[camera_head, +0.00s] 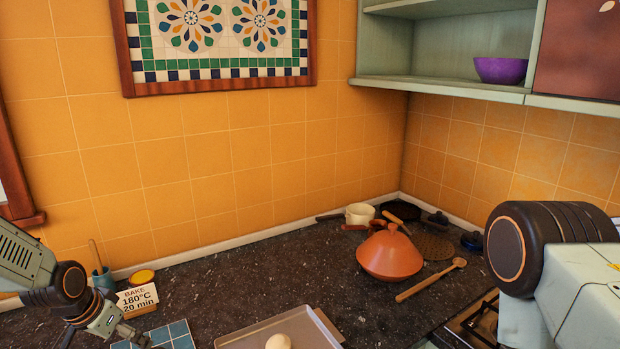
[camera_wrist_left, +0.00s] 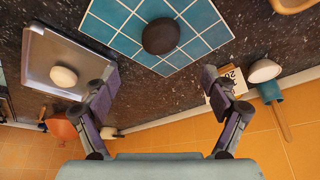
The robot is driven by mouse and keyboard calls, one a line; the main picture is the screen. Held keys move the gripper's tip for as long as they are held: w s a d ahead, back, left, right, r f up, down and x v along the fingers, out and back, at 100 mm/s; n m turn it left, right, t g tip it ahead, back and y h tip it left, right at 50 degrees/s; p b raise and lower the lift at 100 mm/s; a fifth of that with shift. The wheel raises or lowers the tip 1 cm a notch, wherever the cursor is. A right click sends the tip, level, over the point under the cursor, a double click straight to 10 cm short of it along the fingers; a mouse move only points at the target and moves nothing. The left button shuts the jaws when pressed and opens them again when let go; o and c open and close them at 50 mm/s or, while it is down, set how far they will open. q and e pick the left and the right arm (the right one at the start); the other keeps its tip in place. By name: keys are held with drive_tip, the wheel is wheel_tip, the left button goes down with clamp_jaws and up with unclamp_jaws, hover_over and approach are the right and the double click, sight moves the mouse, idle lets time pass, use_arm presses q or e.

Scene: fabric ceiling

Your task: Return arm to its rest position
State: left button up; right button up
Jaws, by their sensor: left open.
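My left gripper (camera_head: 108,333) is at the lower left of the head view, above the counter beside the recipe card. In the left wrist view its two fingers (camera_wrist_left: 160,80) are spread wide apart with nothing between them. A blue tiled board (camera_wrist_left: 108,18) lies on the counter beyond the fingertips, with a dark round object (camera_wrist_left: 160,36) on it. My right arm shows as a large link at the right of the head view. Its gripper is out of sight.
A metal tray (camera_head: 318,322) holds a pale dough ball (camera_head: 278,342). A recipe card (camera_head: 137,297) and a blue cup (camera_head: 103,278) stand at left. An orange tagine (camera_head: 390,255), a wooden spoon (camera_head: 432,279) and pans occupy the back right. The back-middle counter is clear.

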use_arm(q)
drive_tip(key=b+x, duration=0.3)
drive_tip(key=x, duration=0.1)
drive_tip(key=shift+b, duration=0.3)
drive_tip(key=shift+b+x, duration=0.7)
drive_tip(key=shift+x, duration=0.05)
drive_tip(key=b+x, duration=0.4)
drive_tip(key=x, duration=0.2)
drive_tip(key=shift+f, duration=0.15)
wheel_tip(320, 180, up, 11)
drive_tip(key=p, duration=0.3)
drive_tip(key=shift+s+f+p, duration=0.1)
drive_tip(key=shift+p, duration=0.3)
drive_tip(key=s+d+n+b, duration=0.1)
drive_tip(key=s+d+b, duration=0.1)
drive_tip(key=d+b, duration=0.5)
drive_tip(key=s+d+n+b, duration=0.1)
drive_tip(key=s+d+b, duration=0.2)
drive_tip(key=d+b, duration=0.5)
drive_tip(key=shift+d+y, duration=0.3)
drive_tip(key=shift+d, duration=0.9)
